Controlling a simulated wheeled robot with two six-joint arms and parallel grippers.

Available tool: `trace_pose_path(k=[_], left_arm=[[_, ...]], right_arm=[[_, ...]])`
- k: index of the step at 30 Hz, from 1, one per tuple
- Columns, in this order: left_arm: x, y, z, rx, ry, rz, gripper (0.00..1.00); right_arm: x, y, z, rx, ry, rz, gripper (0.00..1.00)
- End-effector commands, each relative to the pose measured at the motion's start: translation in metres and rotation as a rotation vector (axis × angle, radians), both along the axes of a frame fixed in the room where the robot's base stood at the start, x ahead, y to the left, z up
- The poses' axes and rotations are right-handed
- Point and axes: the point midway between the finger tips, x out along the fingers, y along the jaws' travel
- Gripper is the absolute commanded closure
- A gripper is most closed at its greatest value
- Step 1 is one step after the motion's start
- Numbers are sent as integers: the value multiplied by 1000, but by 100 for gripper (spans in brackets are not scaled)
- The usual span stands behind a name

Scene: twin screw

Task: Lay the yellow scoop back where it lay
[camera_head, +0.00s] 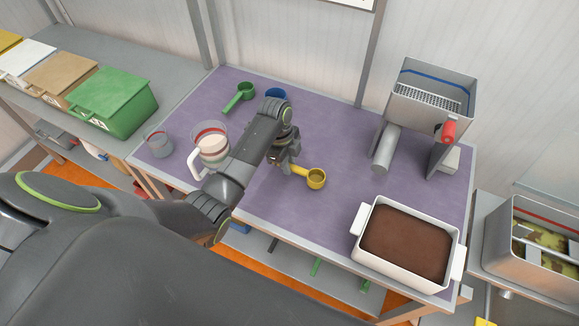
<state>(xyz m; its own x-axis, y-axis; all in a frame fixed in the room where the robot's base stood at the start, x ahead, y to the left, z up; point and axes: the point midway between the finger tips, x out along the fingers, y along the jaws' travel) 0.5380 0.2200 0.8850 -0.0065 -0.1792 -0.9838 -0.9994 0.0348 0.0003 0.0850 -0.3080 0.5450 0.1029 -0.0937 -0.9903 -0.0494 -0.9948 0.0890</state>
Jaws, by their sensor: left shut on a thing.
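The yellow scoop (316,179) is near the middle of the purple table top (335,130), its cup to the right and its handle pointing left. My left gripper (288,166) is shut on the scoop's handle. The arm hides the far end of the handle. I cannot tell whether the scoop touches the table or is held just above it. My right gripper is not in view.
A green scoop (239,96) and a partly hidden blue item (275,95) lie behind my arm. A white-handled jug (210,144) and a clear cup (158,144) stand left. A soil-filled white tray (360,246) and a metal sieve machine (430,95) are right. Table between is clear.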

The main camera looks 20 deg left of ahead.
Motion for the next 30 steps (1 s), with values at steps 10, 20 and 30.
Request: trace_pose_path(k=[10,20,30], left_arm=[[0,0,-24,0,0,1,100],[0,0,-26,0,0,1,72],[0,0,-26,0,0,1,61]], right_arm=[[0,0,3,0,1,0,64],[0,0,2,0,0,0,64],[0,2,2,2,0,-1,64]])
